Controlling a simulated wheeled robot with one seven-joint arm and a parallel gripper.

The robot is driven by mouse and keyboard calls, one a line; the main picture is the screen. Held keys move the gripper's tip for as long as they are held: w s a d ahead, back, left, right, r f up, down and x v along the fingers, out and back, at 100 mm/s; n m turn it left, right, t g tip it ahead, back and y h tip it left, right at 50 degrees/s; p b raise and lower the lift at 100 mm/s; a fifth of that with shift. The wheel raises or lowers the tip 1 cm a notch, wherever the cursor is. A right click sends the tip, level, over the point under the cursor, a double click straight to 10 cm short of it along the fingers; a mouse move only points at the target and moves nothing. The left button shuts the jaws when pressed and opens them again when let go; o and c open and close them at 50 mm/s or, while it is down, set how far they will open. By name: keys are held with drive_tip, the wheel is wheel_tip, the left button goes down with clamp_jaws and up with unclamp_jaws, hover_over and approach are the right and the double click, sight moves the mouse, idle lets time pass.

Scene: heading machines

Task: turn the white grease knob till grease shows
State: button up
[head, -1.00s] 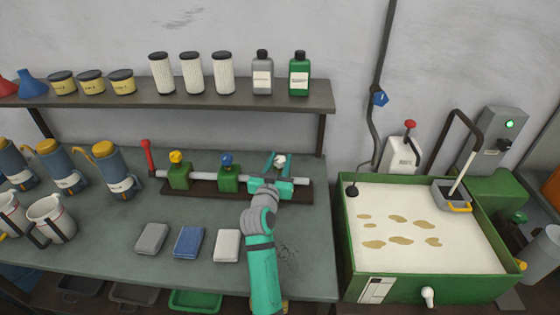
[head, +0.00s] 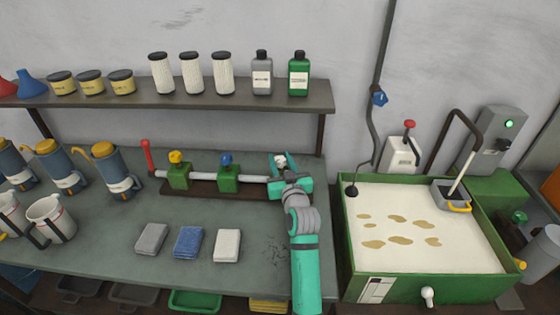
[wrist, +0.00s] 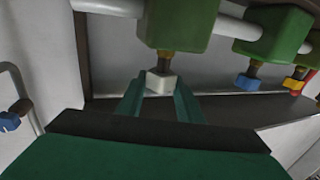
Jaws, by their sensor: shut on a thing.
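The white grease knob (head: 280,160) sits at the right end of a pipe (head: 203,177) with green valve blocks on the bench. In the wrist view the white knob (wrist: 160,84) is a small block on a short brass-collared stem below a green block (wrist: 178,25). My gripper (head: 283,163) is around the white knob from the front, one finger on each side, shut on it. In the wrist view my gripper (wrist: 160,86) has its teal fingers against the knob's sides. The right green block is mostly hidden behind my gripper in the head view. I see no grease at the knob.
A yellow knob (head: 177,157) and a blue knob (head: 226,159) stand left on the same pipe, with a red lever (head: 148,154) at its end. Folded cloths lie in front. A shelf (head: 180,97) hangs behind; a green tank (head: 410,287) stands right.

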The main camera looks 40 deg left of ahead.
drive_tip(key=shift+w+d+n+g+y, duration=0.1)
drive_tip(key=shift+n+g+y, duration=1.55)
drive_tip(key=shift+g, duration=0.75)
drive_tip(key=shift+n+g, duration=0.55)
drive_tip(key=shift+g, duration=0.05)
drive_tip(key=o, duration=1)
drive_tip(key=shift+o, duration=0.2)
drive_tip(key=shift+d, duration=0.1)
drive_tip(key=v, duration=1)
drive_tip(key=shift+d, duration=0.25)
drive_tip(key=shift+f, duration=0.1)
